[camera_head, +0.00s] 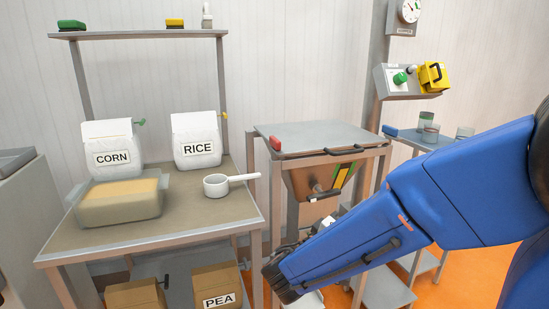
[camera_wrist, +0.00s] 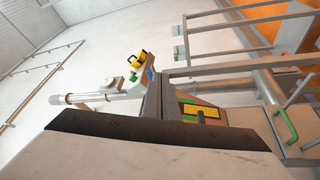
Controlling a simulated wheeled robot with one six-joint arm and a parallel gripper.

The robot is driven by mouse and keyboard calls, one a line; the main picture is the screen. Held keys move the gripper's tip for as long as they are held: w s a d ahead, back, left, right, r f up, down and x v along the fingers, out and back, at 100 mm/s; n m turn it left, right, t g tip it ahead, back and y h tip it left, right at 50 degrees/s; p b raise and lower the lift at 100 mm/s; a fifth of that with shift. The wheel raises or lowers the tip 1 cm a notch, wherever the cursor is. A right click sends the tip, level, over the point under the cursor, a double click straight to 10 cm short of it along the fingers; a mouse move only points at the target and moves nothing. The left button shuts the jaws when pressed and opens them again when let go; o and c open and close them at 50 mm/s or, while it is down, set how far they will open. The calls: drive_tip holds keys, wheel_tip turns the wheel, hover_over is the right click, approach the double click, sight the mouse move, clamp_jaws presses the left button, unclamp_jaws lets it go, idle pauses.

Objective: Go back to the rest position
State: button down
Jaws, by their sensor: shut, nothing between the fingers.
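My blue arm (camera_head: 350,245) reaches from the right edge down to the lower middle of the head view. My gripper (camera_head: 282,284) is at its lower left end, low in front of the machine and right of the table. It is shut and holds nothing; its fingers are small and partly hidden there. A pale surface with a dark bolted edge (camera_wrist: 160,130) fills the lower part of that view.
The steel table (camera_head: 165,228) holds a corn bag (camera_head: 112,155), a rice bag (camera_head: 197,143), a filled bin (camera_head: 120,205) and a scoop (camera_head: 217,186). The lidded hopper (camera_head: 310,180) stands behind my arm. Boxes, including one marked PEA (camera_head: 215,288), sit under the table. Orange floor (camera_head: 460,280) shows at right.

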drive_tip(key=s+d+f+m+g+y, duration=0.3)
drive_tip(key=s+d+f+g+y, duration=0.35)
drive_tip(key=s+d+g, duration=0.65)
drive_tip(key=s+a+f+t+y, duration=0.3)
drive_tip(key=s+a+t+y, duration=0.2)
drive_tip(key=s+y, duration=0.3)
drive_tip(key=shift+s+a+f+m+y, duration=0.2)
drive_tip(key=shift+a+m+y, duration=0.2)
drive_tip(key=shift+a+y, duration=0.4)
drive_tip(key=shift+a, duration=0.1)
